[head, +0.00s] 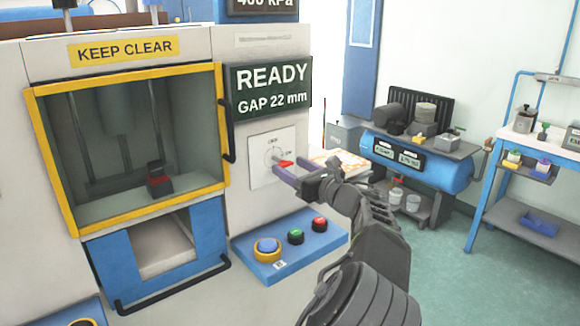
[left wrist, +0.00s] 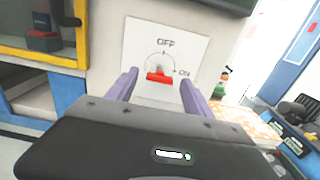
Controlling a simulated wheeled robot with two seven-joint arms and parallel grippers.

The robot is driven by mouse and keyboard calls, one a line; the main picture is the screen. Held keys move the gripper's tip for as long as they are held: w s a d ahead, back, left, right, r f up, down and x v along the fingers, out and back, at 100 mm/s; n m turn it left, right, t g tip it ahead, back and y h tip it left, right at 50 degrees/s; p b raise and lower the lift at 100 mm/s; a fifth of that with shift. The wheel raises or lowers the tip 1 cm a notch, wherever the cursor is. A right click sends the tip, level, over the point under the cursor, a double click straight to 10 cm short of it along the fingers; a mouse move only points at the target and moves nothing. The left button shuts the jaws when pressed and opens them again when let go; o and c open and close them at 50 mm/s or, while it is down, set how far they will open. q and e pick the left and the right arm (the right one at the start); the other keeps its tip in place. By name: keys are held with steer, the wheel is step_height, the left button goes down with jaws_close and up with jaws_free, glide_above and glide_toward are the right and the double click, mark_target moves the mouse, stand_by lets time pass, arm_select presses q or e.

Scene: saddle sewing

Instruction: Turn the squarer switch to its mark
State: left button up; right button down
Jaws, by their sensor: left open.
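The squarer switch (head: 286,163) has a red handle on a white plate (head: 262,150) on the machine's front. In the left wrist view the red handle (left wrist: 159,77) lies roughly level below a dial arc, with OFF marked above and ON at the right. Its exact pointing direction is hard to tell. My left gripper (head: 287,173) is open right in front of the switch. In the left wrist view its two purple fingers (left wrist: 158,82) stand on either side of the handle, with gaps to both. Contact is not visible. My right gripper is out of view.
A yellow-framed guard window (head: 219,115) with a black handle is left of the switch. A blue button box (head: 330,240) with blue, green and red buttons sits below. A blue tank bench (head: 440,170) and a blue-legged table (head: 490,190) stand at the right.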

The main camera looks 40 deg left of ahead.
arm_select(q)
steer(key=shift+w+a, duration=0.2)
steer(key=shift+a, duration=0.4)
jaws_close()
